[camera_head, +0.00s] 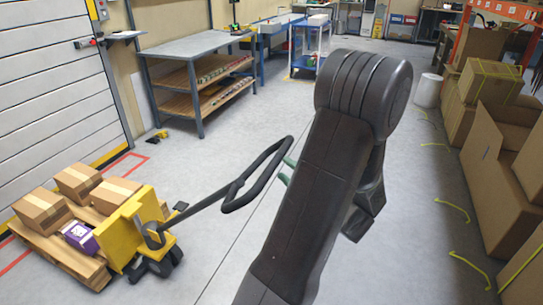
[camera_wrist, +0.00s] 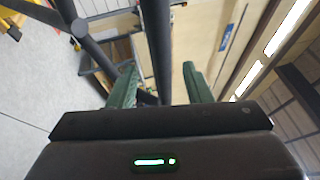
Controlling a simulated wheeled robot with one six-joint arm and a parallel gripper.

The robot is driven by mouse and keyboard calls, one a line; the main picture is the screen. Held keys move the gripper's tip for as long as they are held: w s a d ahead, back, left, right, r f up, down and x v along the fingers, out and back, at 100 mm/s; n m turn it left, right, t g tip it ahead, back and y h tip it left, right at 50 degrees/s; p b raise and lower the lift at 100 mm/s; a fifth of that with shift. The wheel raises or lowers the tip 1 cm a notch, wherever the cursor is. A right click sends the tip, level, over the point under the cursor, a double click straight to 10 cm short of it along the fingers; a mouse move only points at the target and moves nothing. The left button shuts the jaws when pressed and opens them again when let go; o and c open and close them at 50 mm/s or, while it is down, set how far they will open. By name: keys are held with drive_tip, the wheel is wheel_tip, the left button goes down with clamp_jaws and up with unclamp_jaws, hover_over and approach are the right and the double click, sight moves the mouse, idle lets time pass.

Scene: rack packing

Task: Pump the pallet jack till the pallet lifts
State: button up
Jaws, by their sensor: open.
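The yellow pallet jack (camera_head: 124,232) stands at the lower left in the head view, against a wooden pallet (camera_head: 88,268). Its dark handle (camera_head: 205,200) slants up to the right and ends in a loop. My gripper (camera_head: 285,170) is at the loop's right side, partly hidden behind my arm. In the wrist view my green fingers (camera_wrist: 160,84) are open, and a dark bar of the handle (camera_wrist: 157,45) runs between them. I cannot tell whether either finger touches it. The forks are hidden, and whether the pallet is clear of the floor is unclear.
Cardboard boxes (camera_head: 84,181) and a purple box (camera_head: 80,237) sit on the pallet. A workbench (camera_head: 195,46) stands behind, and a blue cart (camera_head: 309,45) farther back. Large cartons (camera_head: 488,150) line the right side. The floor around the handle is clear.

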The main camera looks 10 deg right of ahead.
drive_tip(key=x, duration=0.7)
drive_tip(key=shift+p, duration=0.3)
clamp_jaws()
drive_tip(key=shift+r, duration=0.1)
